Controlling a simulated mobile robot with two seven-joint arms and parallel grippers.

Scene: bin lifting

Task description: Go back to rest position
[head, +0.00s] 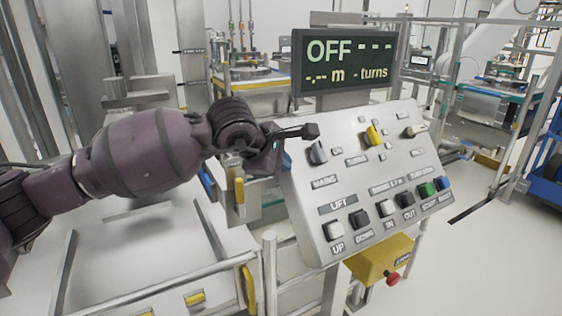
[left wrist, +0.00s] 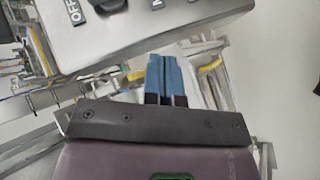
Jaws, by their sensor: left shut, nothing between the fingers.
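My left gripper (head: 312,131) is at the upper left of the grey control panel (head: 345,215), by the MAINS knob (head: 317,152). Its arm comes in from the left. In the left wrist view the two blue fingers (left wrist: 167,80) are together with nothing between them. The panel edge (left wrist: 150,30) and a dark knob beside the word OFF show above the fingers there. Whether the fingertips touch the panel I cannot tell. My right gripper is in neither view.
A dark display (head: 345,62) reading OFF stands behind the panel. The panel carries several buttons and a yellow knob (head: 373,135). A yellow box (head: 378,262) with a red button hangs below. Metal rails (head: 270,270) stand at the panel's left. Open floor (head: 500,260) lies at the right.

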